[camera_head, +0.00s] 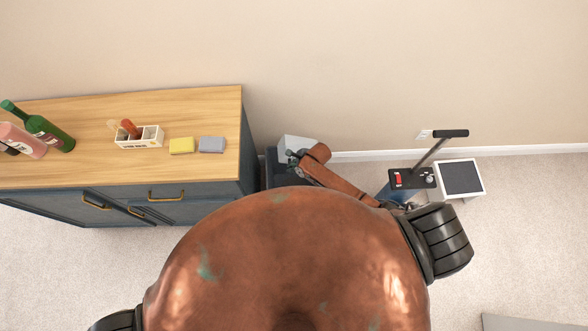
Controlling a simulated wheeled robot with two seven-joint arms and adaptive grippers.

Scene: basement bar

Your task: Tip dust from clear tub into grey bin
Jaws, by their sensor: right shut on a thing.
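My right gripper (292,157) is beside the right end of the cabinet and is shut on a pale, see-through box, which looks like the clear tub (296,142). The tub seems tilted, and its inside is too small to make out, so I cannot see any dust. Below the tub and gripper is a dark grey box-like thing, apparently the grey bin (274,169), standing on the floor between the cabinet and my body. My copper-coloured body and arm hide much of it. My left gripper is out of view.
A wood-topped blue cabinet (75,172) stands on the left, bearing bottles (48,131), a white caddy (140,143), a yellow sponge (181,145) and a grey one (212,144). An upright handled machine (411,178) and a dark-panelled white box (460,178) stand right.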

